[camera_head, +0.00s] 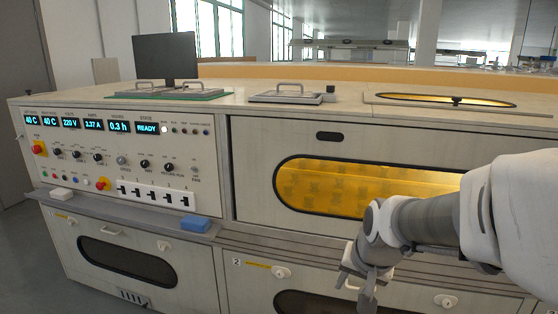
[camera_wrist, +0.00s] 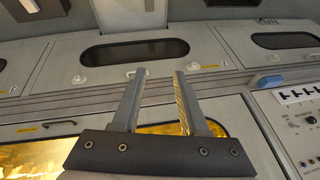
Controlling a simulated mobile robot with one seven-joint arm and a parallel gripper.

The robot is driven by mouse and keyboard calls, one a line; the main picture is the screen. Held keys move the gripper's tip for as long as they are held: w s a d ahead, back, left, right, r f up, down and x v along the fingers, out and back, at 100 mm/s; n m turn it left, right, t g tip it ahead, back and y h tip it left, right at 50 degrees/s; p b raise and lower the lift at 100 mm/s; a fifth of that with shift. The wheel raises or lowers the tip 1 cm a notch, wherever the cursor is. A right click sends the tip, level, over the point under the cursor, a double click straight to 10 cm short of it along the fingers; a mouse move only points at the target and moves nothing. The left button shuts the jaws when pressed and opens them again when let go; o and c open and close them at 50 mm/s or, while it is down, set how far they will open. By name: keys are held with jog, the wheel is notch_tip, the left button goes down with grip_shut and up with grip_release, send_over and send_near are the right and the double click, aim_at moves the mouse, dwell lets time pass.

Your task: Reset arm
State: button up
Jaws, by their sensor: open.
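My gripper (camera_head: 360,290) hangs at the lower right in the head view, in front of the lower cabinet doors, with my arm reaching in from the right. In the wrist view its two fingers (camera_wrist: 158,98) stand apart with nothing between them. The wrist view appears upside down. The burn-in cabinet (camera_head: 222,165) stands ahead, with a closed upper door (camera_head: 260,150) whose oval window (camera_head: 320,180) glows yellow. The control panel (camera_head: 120,155) at the left has lit blue displays, one reading READY.
A ledge under the panel holds a blue block (camera_head: 195,224) and a white block (camera_head: 61,194). Lower doors (camera_head: 90,245) with dark windows are closed. A monitor (camera_head: 165,58) and metal trays (camera_head: 285,94) stand on top. Grey floor shows at the lower left.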

jog(key=s+r+n, duration=0.2)
jog(key=s+r, duration=0.2)
jog(key=s, duration=0.4)
jog(key=s+r+n, duration=0.3)
jog(key=s, duration=0.5)
notch_tip(320, 180, up, 20)
jog(key=p, duration=2)
jog(key=shift+t, duration=0.3)
jog(key=shift+s+f, duration=0.1)
jog(key=shift+s, duration=0.1)
